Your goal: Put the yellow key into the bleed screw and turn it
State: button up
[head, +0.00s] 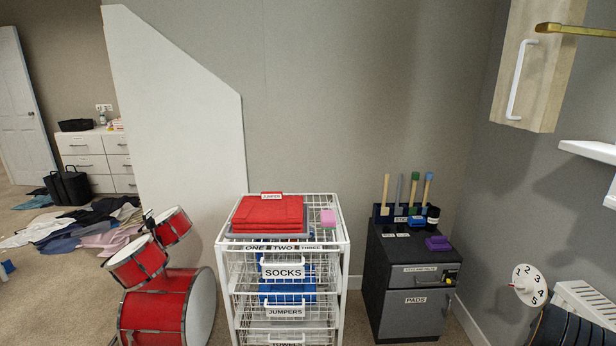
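I cannot make out a bleed screw. A white slatted unit like a radiator (585,302) is cut off at the right edge, with a round white dial numbered from 1 (529,285) beside it. A small yellowish spot (459,284) shows at the right end of the top drawer of the dark cabinet (412,300); it is too small to tell whether it is a key. My gripper is not in view.
A white wire drawer rack (342,270) with red jumpers (268,214) on top stands mid-floor, left of the cabinet. A red drum kit (150,305) is left of it. Clothes (85,225) litter the far left floor. A wall cupboard (543,70) and brass bar (575,29) are upper right.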

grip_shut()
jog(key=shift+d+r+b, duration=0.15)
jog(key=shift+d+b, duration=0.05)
jog(key=shift+b, duration=0.35)
dwell(1.0)
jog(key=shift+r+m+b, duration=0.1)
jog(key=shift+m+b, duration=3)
jog(key=shift+b, duration=2.05)
